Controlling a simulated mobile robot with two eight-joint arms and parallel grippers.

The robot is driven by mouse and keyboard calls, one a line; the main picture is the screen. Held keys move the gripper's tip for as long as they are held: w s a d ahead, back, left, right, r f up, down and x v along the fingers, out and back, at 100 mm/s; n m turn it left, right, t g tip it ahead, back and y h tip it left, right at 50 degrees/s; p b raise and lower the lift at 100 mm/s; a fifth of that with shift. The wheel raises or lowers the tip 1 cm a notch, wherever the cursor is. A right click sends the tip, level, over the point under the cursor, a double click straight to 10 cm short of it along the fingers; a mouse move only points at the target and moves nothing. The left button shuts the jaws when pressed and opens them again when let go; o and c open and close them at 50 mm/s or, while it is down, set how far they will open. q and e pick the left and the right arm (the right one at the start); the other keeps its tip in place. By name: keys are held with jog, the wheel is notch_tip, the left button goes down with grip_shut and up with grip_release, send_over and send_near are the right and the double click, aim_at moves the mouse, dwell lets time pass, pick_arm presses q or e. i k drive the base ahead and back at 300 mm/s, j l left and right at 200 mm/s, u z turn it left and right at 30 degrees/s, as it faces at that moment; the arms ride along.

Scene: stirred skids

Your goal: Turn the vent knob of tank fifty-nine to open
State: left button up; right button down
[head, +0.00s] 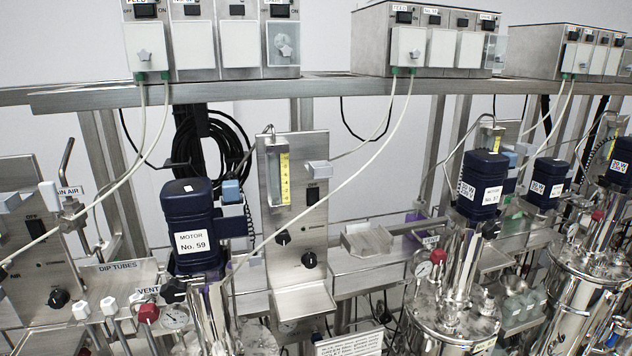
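A dark blue motor (188,215) labelled "MOTOR No. 59" stands at left centre. Below it, the shiny metal top of the tank (208,318) runs out of the bottom of the picture. Left of this, a red knob (148,313) sits just under a small "VENT" label (147,291). Its open or closed setting cannot be read from here. A round gauge (175,318) is just to its right. Neither of my grippers shows in the head view.
White-handled dip tubes (109,306) crowd the red knob's left. A steel panel (293,215) with black knobs stands right of the motor. Another tank (452,318) has its own vent label and red knob (438,257). Pale hoses (335,185) hang across the rack.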

aim_at(148, 313)
jog(key=u, duration=0.35)
jog(key=j+u, duration=0.15)
jog(key=u, duration=0.6)
jog(key=k+j, duration=0.25)
jog(key=k, duration=0.2)
jog(key=i+l, duration=0.2)
jog(key=i, duration=0.3)
